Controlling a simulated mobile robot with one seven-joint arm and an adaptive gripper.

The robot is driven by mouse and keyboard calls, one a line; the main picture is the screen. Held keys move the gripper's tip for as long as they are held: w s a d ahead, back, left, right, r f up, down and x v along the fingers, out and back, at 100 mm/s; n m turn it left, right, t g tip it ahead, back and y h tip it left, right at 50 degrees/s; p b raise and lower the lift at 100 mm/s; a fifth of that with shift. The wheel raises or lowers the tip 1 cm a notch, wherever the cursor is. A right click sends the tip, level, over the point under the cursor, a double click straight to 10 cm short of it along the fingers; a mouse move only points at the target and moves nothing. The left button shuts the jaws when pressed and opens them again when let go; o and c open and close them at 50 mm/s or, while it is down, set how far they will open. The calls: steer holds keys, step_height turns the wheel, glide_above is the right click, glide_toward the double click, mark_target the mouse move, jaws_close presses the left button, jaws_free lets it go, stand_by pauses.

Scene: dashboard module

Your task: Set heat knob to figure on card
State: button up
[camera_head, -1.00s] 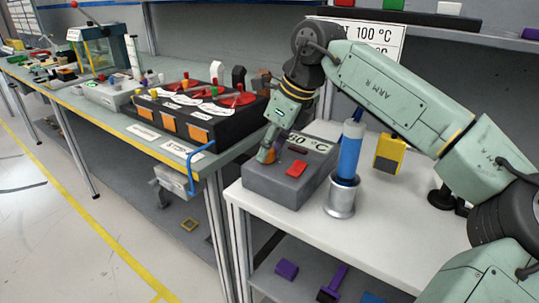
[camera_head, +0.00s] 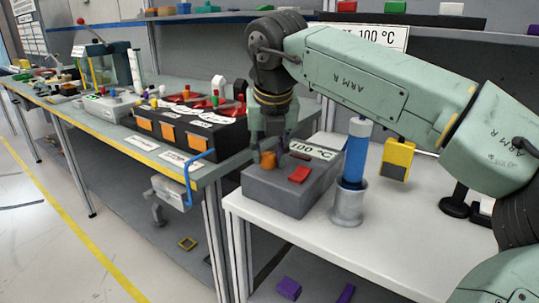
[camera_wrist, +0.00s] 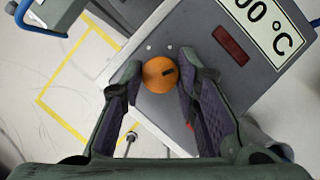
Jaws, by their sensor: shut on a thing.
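The heat knob (camera_head: 268,160) is an orange round knob on top of the grey control box (camera_head: 281,195). It also shows in the wrist view (camera_wrist: 158,78), with a dark mark on its right side. My gripper (camera_head: 270,148) points down over it, and in the wrist view its fingers (camera_wrist: 160,80) are closed on the knob from both sides. The box's display (camera_head: 315,150) reads 100 °C. The card (camera_head: 378,37) behind my arm shows 100 °C, its left part hidden by the arm.
A red button (camera_head: 299,174) is on the box, right of the knob. A blue tool in a metal cup (camera_head: 348,205) stands close to the box's right. The white table (camera_head: 400,235) is clear in front.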

mark_target(258, 174)
steer(key=m+h, duration=0.1)
steer(key=m, duration=0.3)
steer(key=shift+a+m+h, duration=0.2)
steer(key=shift+m+h, duration=0.1)
steer(key=shift+h, duration=0.1)
steer(key=shift+m+g+h+p, duration=0.4)
steer(key=shift+m+h, duration=0.3)
steer(key=shift+m, duration=1.2)
steer(key=o, duration=1.1)
steer(key=shift+o, duration=0.2)
steer(key=v, duration=0.7)
steer(key=shift+r, duration=0.3)
steer(key=shift+a+f, duration=0.1)
steer(key=shift+a, duration=0.05)
